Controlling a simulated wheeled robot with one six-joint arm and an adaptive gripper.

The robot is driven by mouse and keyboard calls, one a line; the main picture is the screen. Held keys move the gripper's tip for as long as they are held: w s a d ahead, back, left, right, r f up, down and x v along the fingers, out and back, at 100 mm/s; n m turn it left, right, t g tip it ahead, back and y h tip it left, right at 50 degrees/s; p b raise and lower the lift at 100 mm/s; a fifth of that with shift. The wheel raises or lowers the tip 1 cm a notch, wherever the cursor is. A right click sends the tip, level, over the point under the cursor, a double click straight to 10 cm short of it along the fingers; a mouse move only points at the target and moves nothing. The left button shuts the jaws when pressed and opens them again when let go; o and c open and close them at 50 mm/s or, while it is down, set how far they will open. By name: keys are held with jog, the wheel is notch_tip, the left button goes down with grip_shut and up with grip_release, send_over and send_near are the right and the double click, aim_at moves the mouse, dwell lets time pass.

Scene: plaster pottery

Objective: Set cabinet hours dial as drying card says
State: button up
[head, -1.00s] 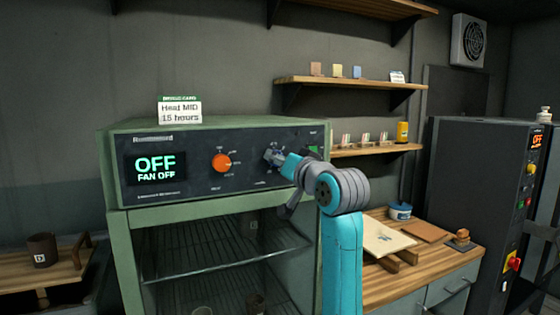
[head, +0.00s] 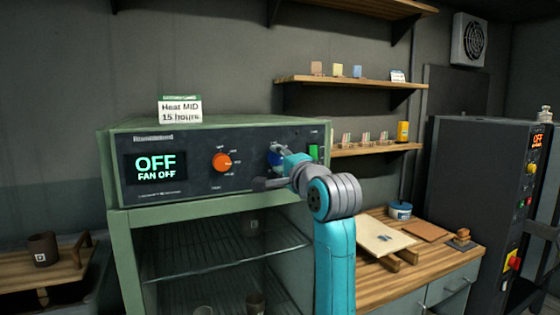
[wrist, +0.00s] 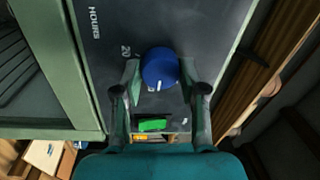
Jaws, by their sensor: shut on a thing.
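The drying card (head: 180,110) stands on top of the green cabinet (head: 117,170) and reads "Heat MID 15 hours". The cabinet display (head: 156,167) reads "OFF" and "FAN OFF". The hours dial is a blue round knob (wrist: 158,64) beside the "HOURS" lettering, with "20" printed near it. Its white mark faces the lower side of the wrist view. My gripper (wrist: 161,82) is shut on this knob, one finger on each side. In the head view my gripper (head: 276,157) partly hides the knob.
An orange knob (head: 222,163) is left of the hours dial. A green switch (wrist: 152,125) is close to my gripper. Wooden shelves (head: 350,83) hang on the wall to the right, above a wooden worktop (head: 430,282). A dark kiln-like cabinet (head: 475,200) stands far right.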

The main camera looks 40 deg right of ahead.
jog(key=m+h, duration=0.1)
jog(key=m, duration=1)
jog(key=shift+a+f+g, duration=0.1)
jog(key=shift+g, duration=0.3)
jog(key=shift+m, duration=0.4)
jog(key=o, duration=1.1)
jog(key=shift+o, duration=0.2)
jog(key=shift+s, duration=0.1)
jog(key=v, duration=1.1)
jog(key=shift+s+a, duration=0.2)
jog(key=shift+s, duration=0.1)
